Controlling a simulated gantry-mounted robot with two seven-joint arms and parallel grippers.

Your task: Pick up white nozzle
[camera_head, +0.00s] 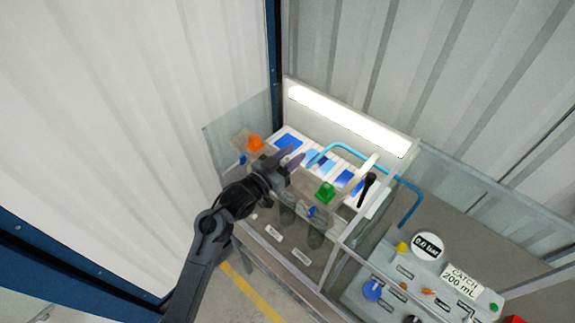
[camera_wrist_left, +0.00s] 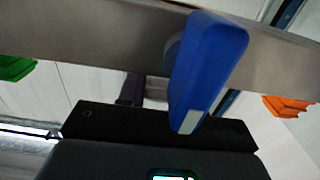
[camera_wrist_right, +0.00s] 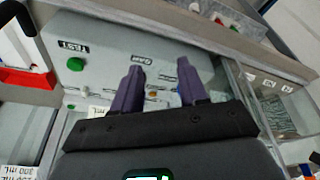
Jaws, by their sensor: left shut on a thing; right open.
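My left gripper (camera_head: 288,158) is over the left part of the bench in the head view, its purple fingers close together. In the left wrist view a small pale piece (camera_wrist_left: 156,90) shows beside one dark finger; a blue handle (camera_wrist_left: 210,65) hides the other finger. The pale piece may be the white nozzle, but too little of it shows to be sure. A cream rod (camera_head: 360,174) leans further right in the head view, beside a black-handled tool (camera_head: 367,187). My right gripper (camera_wrist_right: 160,75) is open and empty in its wrist view, above the grey panel.
A green valve handle (camera_head: 325,191) and an orange one (camera_head: 255,143) flank my left gripper. A light blue pipe (camera_head: 350,150) runs behind. Clear panels and frame posts bound the bench. The control panel (camera_head: 400,262) with a gauge (camera_head: 428,246) stands at right.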

